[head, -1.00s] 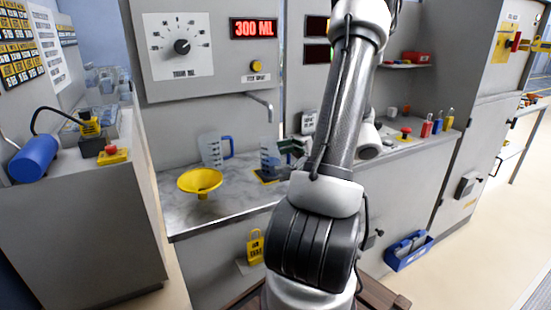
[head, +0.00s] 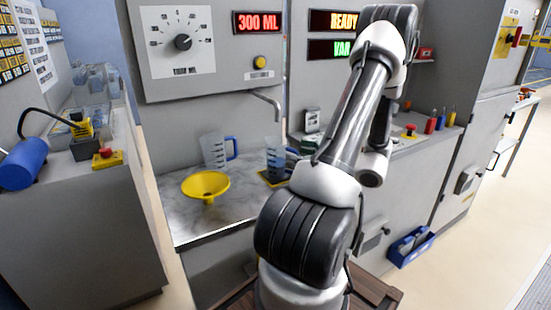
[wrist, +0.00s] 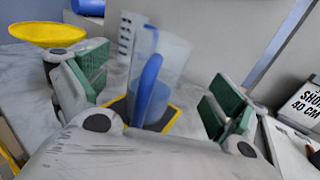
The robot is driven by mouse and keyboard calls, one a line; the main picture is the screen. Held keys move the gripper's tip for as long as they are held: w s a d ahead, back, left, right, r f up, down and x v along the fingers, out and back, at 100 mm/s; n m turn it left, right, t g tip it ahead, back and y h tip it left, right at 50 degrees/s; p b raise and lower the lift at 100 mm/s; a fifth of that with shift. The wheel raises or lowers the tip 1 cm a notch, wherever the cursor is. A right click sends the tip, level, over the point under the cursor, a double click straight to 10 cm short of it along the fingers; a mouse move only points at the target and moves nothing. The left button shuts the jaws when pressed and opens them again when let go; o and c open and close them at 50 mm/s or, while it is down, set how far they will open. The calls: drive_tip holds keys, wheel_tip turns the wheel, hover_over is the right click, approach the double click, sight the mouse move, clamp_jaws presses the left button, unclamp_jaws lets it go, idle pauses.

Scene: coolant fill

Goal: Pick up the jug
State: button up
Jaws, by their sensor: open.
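A clear jug with a blue handle (head: 275,158) stands upright on a dark, yellow-edged mat on the counter, below the spout. In the wrist view the jug (wrist: 172,55) has pale blue liquid low inside, and its handle faces me. My gripper (wrist: 158,90) is open, with one green pad on each side of the handle in the picture. The pads look clear of the jug; how far the handle reaches between them I cannot tell. In the head view my arm partly hides my gripper, just right of the jug.
Another clear jug with a blue handle (head: 213,150) stands to the left, behind a yellow funnel (head: 205,186). A metal spout (head: 268,103) hangs above the counter. A small sign (wrist: 302,105) stands at the right. The counter's front left (head: 200,222) is bare.

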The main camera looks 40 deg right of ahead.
sight(284, 141)
drive_tip(key=x, duration=0.5)
drive_tip(key=shift+w+a+r, duration=0.15)
drive_tip(key=shift+w+r, duration=0.1)
drive_tip(key=shift+r, duration=0.1)
drive_tip(key=shift+c, duration=0.5)
drive_tip(key=c, duration=1.3)
drive_tip(key=shift+c, duration=0.2)
drive_tip(key=shift+r, duration=0.5)
drive_tip(key=r, duration=0.2)
drive_tip(key=shift+s+r, duration=0.3)
drive_tip(key=shift+s, duration=0.1)
drive_tip(key=v, duration=1.7)
